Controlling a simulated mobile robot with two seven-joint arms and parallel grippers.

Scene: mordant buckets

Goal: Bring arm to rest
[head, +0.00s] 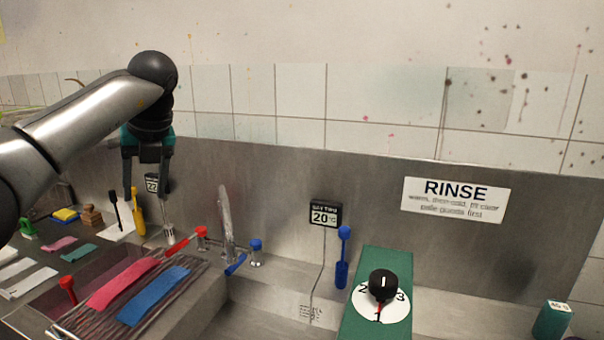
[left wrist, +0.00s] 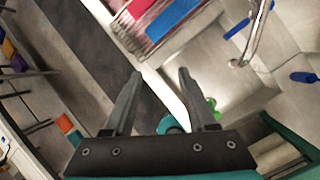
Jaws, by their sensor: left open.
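My left arm (head: 85,122) comes in from the left in the head view and is raised in front of the steel back wall. My left gripper (head: 146,190) points down, with its fingers apart and nothing between them. In the left wrist view the open fingers (left wrist: 160,76) also show, with dark and pale surfaces beyond them. My right gripper is in neither view.
A pink cloth (head: 123,283) and a blue cloth (head: 153,296) lie on a ribbed rack. A metal tap (head: 225,215) stands right of them. A green block (head: 372,321) with a black knob (head: 383,285) is farther right. A RINSE sign (head: 457,200) hangs on the wall.

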